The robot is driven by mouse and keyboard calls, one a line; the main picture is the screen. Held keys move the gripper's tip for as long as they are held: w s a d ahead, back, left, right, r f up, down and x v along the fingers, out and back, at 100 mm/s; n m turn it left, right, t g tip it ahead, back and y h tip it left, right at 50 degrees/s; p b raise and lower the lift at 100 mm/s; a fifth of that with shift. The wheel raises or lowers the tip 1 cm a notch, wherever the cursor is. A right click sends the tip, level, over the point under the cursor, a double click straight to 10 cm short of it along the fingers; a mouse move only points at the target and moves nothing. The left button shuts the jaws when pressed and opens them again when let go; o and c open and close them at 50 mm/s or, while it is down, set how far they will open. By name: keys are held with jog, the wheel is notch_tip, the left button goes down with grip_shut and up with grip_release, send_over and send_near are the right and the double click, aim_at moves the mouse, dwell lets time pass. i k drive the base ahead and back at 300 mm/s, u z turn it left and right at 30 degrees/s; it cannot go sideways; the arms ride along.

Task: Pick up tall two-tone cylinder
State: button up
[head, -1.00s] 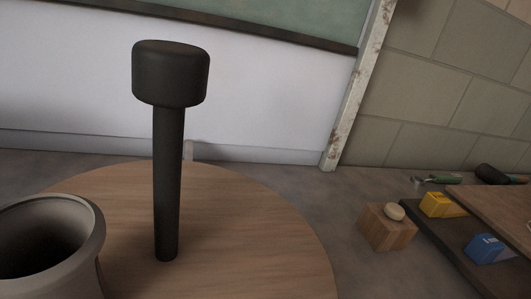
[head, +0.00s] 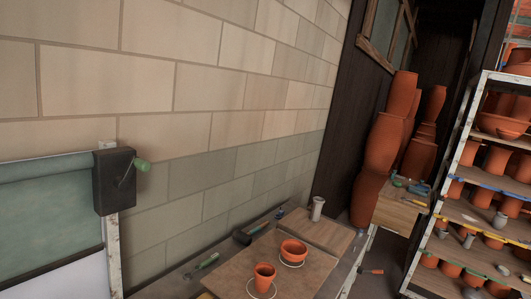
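A slim upright pale grey cylinder (head: 318,208) stands at the back of the low work table, near the wall corner. It is small in view, and I cannot tell whether it has two tones. No other clear match for the tall two-tone cylinder shows. My gripper is not in view.
A terracotta cup (head: 264,278) and a terracotta bowl (head: 293,251) stand on a brown board (head: 240,262). Tall stacked terracotta pots (head: 378,150) stand in the far corner. A crowded pot rack (head: 447,180) fills the right. A block wall (head: 200,100) closes the left.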

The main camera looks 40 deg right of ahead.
aim_at(317, 201)
jog(key=u, duration=0.8)
jog(key=i, duration=0.1)
jog(key=z, duration=3.7)
jog(key=i, duration=2.95)
jog(key=u, duration=0.1)
